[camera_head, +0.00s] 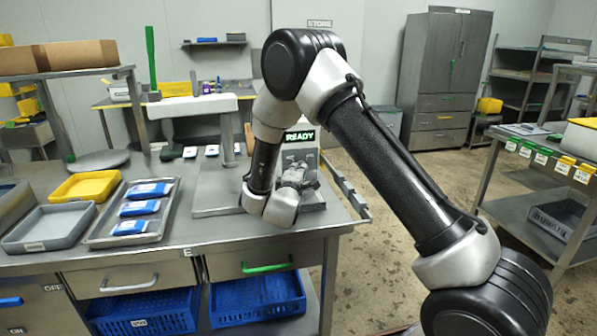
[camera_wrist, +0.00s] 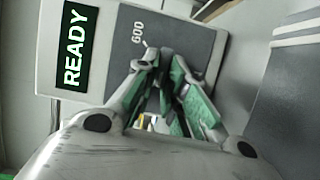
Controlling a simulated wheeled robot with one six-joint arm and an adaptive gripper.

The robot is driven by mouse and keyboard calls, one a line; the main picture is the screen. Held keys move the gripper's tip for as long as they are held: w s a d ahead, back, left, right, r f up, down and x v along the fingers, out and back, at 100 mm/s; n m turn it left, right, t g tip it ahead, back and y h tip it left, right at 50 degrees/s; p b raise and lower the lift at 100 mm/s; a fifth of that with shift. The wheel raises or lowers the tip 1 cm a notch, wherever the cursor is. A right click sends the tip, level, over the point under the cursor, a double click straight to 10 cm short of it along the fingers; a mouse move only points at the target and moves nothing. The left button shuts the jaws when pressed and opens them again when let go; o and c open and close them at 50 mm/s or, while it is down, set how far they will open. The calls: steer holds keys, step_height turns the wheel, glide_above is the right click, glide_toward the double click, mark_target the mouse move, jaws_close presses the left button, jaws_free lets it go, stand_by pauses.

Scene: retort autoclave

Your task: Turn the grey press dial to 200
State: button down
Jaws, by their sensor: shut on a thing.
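The fingers hide nearly all of the dial, and a small pale mark shows by the fingertips near 600. The other scale numbers are hidden, so I cannot read the 200 mark. In the head view my gripper (camera_head: 296,173) is in front of the press.
A steel tray (camera_head: 168,205) with blue packs, a yellow tray (camera_head: 88,186) and a grey tray (camera_head: 50,228) lie left of the press on the bench. Blue crates (camera_head: 258,300) sit below. Open floor lies to the right, before a shelf cart (camera_head: 540,175).

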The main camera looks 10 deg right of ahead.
steer(key=shift+f+n+t, duration=0.1)
steer(key=shift+n+t, duration=0.2)
steer(key=shift+n, duration=0.5)
steer(key=c, duration=1.5)
jaws_free()
steer(key=v, duration=1.2)
steer(key=shift+f, duration=0.1)
